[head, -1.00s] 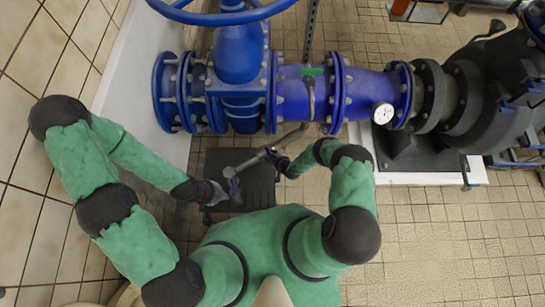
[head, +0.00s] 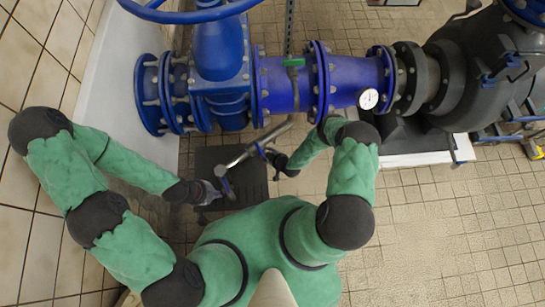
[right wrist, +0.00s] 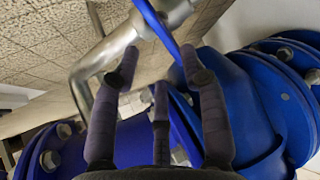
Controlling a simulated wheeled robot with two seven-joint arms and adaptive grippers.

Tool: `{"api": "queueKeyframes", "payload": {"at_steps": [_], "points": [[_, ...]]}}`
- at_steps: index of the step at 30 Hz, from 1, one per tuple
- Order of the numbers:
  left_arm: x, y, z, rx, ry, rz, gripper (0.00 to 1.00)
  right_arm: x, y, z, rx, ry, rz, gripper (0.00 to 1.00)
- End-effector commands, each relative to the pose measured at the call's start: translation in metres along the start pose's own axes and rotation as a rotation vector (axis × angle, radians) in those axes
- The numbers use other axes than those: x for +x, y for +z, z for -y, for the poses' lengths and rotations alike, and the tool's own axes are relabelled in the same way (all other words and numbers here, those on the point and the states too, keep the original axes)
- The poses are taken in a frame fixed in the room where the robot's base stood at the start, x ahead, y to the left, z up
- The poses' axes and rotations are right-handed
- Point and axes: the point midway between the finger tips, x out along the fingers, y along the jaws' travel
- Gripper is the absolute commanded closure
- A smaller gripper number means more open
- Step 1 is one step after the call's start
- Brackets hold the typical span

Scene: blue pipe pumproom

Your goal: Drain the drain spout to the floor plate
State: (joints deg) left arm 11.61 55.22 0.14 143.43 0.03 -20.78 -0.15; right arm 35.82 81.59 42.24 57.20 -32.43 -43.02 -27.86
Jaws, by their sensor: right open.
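The drain spout (head: 248,151) is a bent grey metal pipe below the blue pipeline in the head view. It also shows in the right wrist view (right wrist: 103,62). A blue lever (right wrist: 150,18) is on its metal valve body. The floor plate (head: 212,158) is a dark square on the tiles below, partly hidden by the spout and my arms. My right gripper (head: 273,160) is beside the lever; in the right wrist view its fingers (right wrist: 162,72) are apart with the lever near their tips. My left gripper (head: 217,190) is at the spout's lower end; its fingers are too small to judge.
The blue flanged pipe (head: 290,84) with a white gauge (head: 368,98) crosses ahead. A blue handwheel (head: 190,12) hangs above at the left. A dark pump (head: 470,75) is at the right. A tiled wall (head: 35,60) stands at the left; the floor at the lower right is clear.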

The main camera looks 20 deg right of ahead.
Motion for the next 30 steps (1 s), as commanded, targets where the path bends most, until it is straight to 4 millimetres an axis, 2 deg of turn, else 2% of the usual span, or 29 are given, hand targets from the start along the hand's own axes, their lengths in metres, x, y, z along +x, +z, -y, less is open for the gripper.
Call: {"api": "queueKeyframes", "payload": {"at_steps": [6, 12, 30], "points": [[0.000, 0.000, 0.000, 0.000, 0.000, 0.000, 1.00, -0.029, 0.000, -0.001, 0.002, 0.002, 0.000, 0.56], [0.000, 0.000, 0.000, 0.000, 0.000, 0.000, 1.00, -0.043, 0.000, 0.000, 0.001, 0.000, 0.001, 0.56], [0.000, 0.000, 0.000, 0.000, 0.000, 0.000, 1.00, -0.046, 0.000, 0.000, 0.001, 0.000, 0.000, 0.56]]}}
